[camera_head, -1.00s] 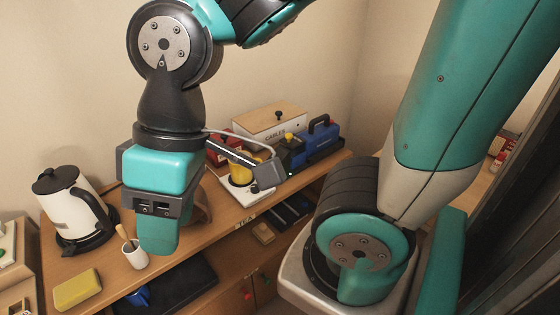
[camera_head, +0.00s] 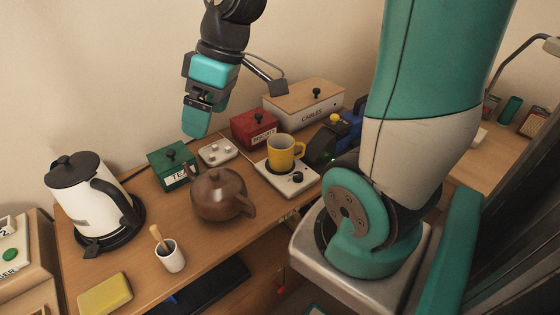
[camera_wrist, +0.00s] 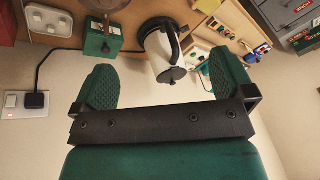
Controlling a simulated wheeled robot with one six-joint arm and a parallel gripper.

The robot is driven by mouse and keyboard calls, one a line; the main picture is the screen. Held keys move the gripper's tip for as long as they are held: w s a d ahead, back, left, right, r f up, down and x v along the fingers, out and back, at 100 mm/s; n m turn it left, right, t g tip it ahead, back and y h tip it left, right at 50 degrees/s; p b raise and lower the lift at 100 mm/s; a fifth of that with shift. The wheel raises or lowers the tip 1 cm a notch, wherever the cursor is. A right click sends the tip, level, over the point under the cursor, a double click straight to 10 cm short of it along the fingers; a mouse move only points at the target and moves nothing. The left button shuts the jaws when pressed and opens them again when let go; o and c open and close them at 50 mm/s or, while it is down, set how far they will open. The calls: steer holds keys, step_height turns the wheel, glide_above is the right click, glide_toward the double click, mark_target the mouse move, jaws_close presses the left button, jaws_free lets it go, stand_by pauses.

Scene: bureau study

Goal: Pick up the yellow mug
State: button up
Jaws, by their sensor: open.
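The yellow mug (camera_head: 283,152) stands upright on a white hotplate-like base (camera_head: 290,181) with a black knob, toward the back right of the wooden counter. My gripper (camera_head: 196,122) is raised above the back of the counter, to the left of the mug and clear of it. In the wrist view my gripper (camera_wrist: 158,88) is open, with nothing between its green fingers. The mug does not show in the wrist view.
A brown teapot (camera_head: 219,195) stands left of the mug. A red box (camera_head: 255,130), a wooden-lidded CABLES box (camera_head: 305,103) and a green TEA box (camera_head: 172,166) line the back. A white kettle (camera_head: 85,199), a white cup (camera_head: 171,256) and a yellow sponge (camera_head: 105,294) are left.

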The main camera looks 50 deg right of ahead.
steer(key=s+d+f+m+t+h+b, duration=0.15)
steer(key=d+f, duration=0.35)
steer(key=d, duration=0.8)
steer(key=s+d+f+t+b, duration=0.1)
steer(key=d+f+b, duration=0.3)
steer(key=d, duration=1)
steer(key=p, duration=0.2)
glide_toward(280, 146)
steer(key=a+f, duration=0.1)
steer(key=a, duration=0.3)
steer(key=shift+g+h, duration=0.25)
steer(key=shift+g, duration=0.1)
steer(key=shift+p+x, duration=0.55)
steer(key=shift+x, duration=2.3)
steer(key=shift+d, duration=0.15)
steer(key=c, duration=1)
step_height(280, 146, up, 20)
steer(key=shift+b, duration=0.35)
